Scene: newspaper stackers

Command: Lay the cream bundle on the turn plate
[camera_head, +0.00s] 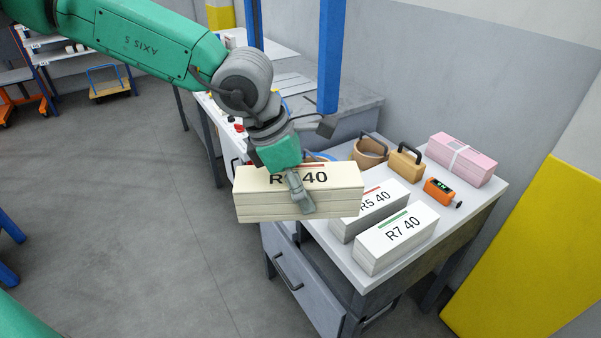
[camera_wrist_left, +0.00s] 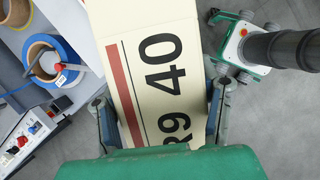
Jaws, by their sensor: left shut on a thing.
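The cream bundle (camera_head: 255,206) is a thick block of cream sheets with a red stripe and black lettering on top. My left gripper (camera_head: 302,195) is shut on it and holds it level, off the near left corner of the white table. In the left wrist view the bundle (camera_wrist_left: 150,35) reads "R9 40" and lies between the two fingers of the gripper (camera_wrist_left: 162,115); part of the label is hidden by the gripper body. I cannot make out the turn plate for sure. My right gripper is not in view.
A blue post (camera_head: 329,60) stands behind the gripper.

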